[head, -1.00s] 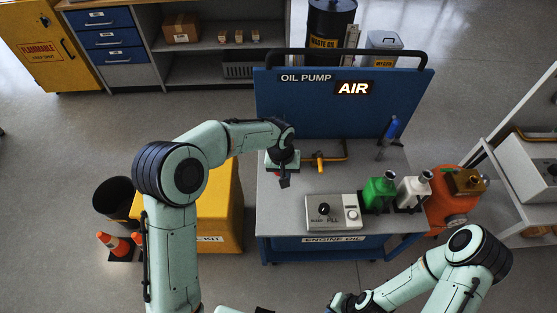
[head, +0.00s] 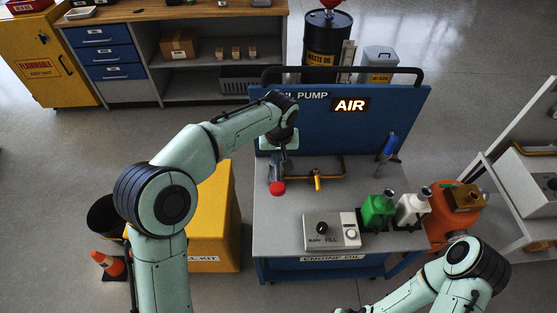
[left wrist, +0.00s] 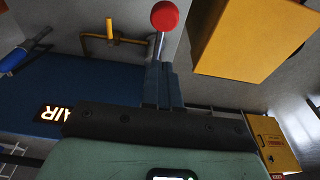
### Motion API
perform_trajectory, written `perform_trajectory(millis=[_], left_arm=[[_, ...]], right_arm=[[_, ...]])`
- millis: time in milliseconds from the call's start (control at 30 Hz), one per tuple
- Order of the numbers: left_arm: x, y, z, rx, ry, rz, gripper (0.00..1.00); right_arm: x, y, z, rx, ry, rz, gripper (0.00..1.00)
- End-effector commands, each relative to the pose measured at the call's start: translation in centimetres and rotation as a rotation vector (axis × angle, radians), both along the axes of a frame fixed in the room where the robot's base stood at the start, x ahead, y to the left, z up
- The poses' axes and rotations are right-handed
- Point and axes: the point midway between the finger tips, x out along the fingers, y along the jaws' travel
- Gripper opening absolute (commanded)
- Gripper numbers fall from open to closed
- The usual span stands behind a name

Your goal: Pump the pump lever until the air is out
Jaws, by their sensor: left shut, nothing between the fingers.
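The pump lever has a red ball knob (head: 277,188) at the left of the oil pump bench top. In the left wrist view its red ball (left wrist: 165,16) and thin metal rod rise past the finger ends. My left gripper (head: 277,168) is shut and empty, just behind the knob. In the left wrist view its fingers (left wrist: 162,80) overlap the rod's lower part; I cannot tell whether they touch it. The lever's base is hidden. The AIR sign (head: 350,105) on the blue back panel is lit. My right arm is at the lower right, its gripper out of frame.
A brass pipe with a yellow valve (head: 317,181) lies right of the lever. A blue-handled tool (head: 388,147), a knob box (head: 331,231), and green (head: 377,209) and white (head: 411,208) bottles are further right. A yellow box (head: 213,220) stands left of the bench.

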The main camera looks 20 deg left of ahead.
Motion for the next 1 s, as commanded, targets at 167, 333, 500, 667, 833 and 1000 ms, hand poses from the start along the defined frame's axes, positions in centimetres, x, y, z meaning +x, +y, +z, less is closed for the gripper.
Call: perform_trajectory(millis=[167,333,500,667,833,1000], left_arm=[[0.5,0.3,-4.2,0.001,0.008,0.0,0.0],[1.2,0.5,-7.6,0.0,0.006,0.001,0.0],[0.5,0.3,-10.1,0.0,0.004,-0.001,0.0],[0.3,0.2,-11.2,0.0,0.002,0.0,0.0],[0.2,0.2,-11.4,-0.001,0.002,0.0,0.0],[0.3,0.2,-11.4,-0.001,0.002,0.0,0.0]], right_arm=[[-0.3,0.0,-0.3,0.0,0.003,0.0,0.0],[-0.3,0.0,-0.4,0.0,0.003,0.0,0.0],[-0.6,0.0,-0.7,0.0,0.007,0.0,0.0],[-0.6,0.0,-0.7,0.0,0.007,0.0,0.0],[-0.6,0.0,-0.7,0.0,0.007,0.0,0.0],[-0.6,0.0,-0.7,0.0,0.007,0.0,0.0]])
